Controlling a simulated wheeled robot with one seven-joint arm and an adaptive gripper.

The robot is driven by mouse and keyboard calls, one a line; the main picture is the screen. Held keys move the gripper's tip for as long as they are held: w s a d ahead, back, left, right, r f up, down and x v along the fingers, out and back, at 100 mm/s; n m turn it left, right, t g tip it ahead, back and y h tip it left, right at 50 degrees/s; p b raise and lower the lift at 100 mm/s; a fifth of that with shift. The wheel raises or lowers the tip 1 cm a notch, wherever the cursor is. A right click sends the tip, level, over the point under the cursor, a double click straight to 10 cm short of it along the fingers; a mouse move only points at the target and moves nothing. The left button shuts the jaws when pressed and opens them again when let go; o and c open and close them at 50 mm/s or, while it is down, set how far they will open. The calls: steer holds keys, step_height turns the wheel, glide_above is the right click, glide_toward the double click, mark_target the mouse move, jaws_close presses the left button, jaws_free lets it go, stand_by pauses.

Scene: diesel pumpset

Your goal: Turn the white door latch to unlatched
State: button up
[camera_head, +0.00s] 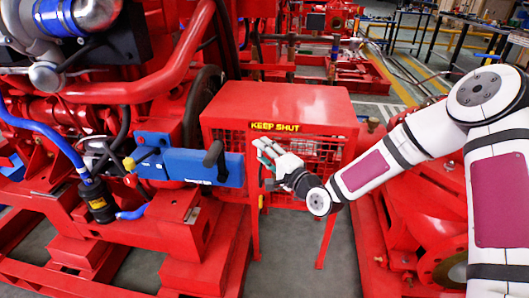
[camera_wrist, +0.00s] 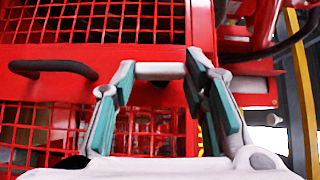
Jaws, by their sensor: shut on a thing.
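The white door latch (camera_wrist: 158,71) shows in the wrist view as a short pale bar lying crosswise between my two fingertips, in front of a red mesh door (camera_wrist: 90,20). My gripper (camera_wrist: 160,78) is shut on it, one finger at each end of the bar. In the head view my gripper (camera_head: 266,152) is at the front of the red guard box (camera_head: 290,105) marked "KEEP SHUT". There the latch cannot be told apart from my fingers.
A black handle (camera_wrist: 52,68) is on the red door, left of my gripper. A blue box with a black lever (camera_head: 190,165) stands left of the guard. Red frames and pipes crowd both sides. Grey floor shows in front of the guard.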

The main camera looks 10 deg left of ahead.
steer(key=n+g+h+p, duration=0.1)
steer(key=n+h+p, duration=0.2)
steer(key=p, duration=0.3)
steer(key=a+r+n+g+h+p, duration=0.1)
steer(key=n+h+p, duration=0.1)
steer(key=h+p, duration=0.3)
steer(key=r+n+g+h+p, duration=0.1)
steer(key=n+g+h+p, duration=0.1)
steer(key=p, duration=0.5)
steer(key=shift+a+n+h, duration=0.35)
steer(key=shift+n+h, duration=0.45)
steer(key=shift+h, duration=0.3)
steer(key=shift+f+p, duration=0.15)
steer(key=shift+p, duration=0.3)
steer(key=o, duration=1.2)
steer(key=shift+c, duration=0.2)
steer(key=v, duration=1.2)
steer(key=shift+a, duration=0.2)
